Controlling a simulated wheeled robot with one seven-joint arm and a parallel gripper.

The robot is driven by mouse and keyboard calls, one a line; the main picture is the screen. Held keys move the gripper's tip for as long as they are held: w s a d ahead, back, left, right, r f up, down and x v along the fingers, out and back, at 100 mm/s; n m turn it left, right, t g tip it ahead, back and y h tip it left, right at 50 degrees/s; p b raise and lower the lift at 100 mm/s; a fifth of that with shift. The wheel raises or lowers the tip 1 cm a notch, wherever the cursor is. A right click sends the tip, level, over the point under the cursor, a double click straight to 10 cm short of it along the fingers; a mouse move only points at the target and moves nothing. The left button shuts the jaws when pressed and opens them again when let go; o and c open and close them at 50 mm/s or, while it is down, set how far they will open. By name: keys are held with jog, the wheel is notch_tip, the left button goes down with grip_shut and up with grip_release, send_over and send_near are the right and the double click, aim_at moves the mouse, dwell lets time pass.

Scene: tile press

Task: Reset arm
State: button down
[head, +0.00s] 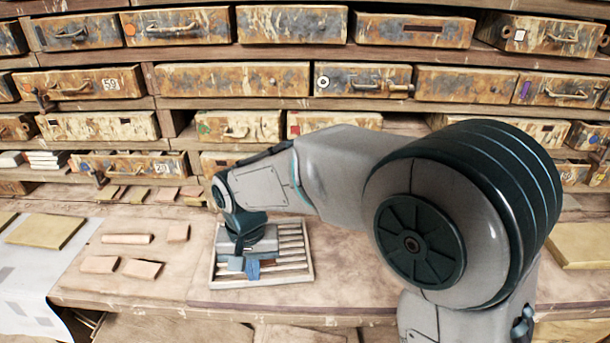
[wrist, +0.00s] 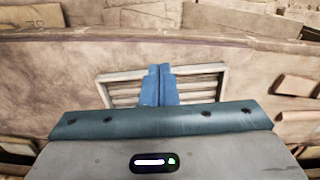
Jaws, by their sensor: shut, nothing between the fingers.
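My arm reaches over the workbench (head: 350,275) from the right in the head view. My gripper (head: 253,272) is over the front left part of a pale slatted tray (head: 293,250). In the wrist view, my gripper's blue fingers (wrist: 160,78) are together with nothing between them. They overlap the slatted tray (wrist: 200,88) in that view. I cannot tell whether the fingertips touch it. My gripper and wrist hide the left part of the tray in the head view.
Several reddish clay pieces (head: 142,269) lie on the bench left of the tray. A tan board (head: 45,230) is at the far left and another (head: 585,245) at the right. Shelves of worn drawers (head: 232,80) rise behind. Bare bench lies right of the tray.

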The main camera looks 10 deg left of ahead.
jog(key=s+d+r+m+t, duration=0.1)
jog(key=d+r, duration=0.2)
jog(key=d, duration=0.9)
jog(key=s+d+r+m+t, duration=0.1)
jog(key=d+r, duration=0.2)
jog(key=d, duration=0.9)
jog(key=s+d+t, duration=0.1)
jog(key=s+d, duration=0.5)
jog(key=d, duration=0.1)
jog(key=shift+d+m, duration=0.3)
jog(key=shift+d, duration=0.05)
jog(key=shift+a, duration=0.15)
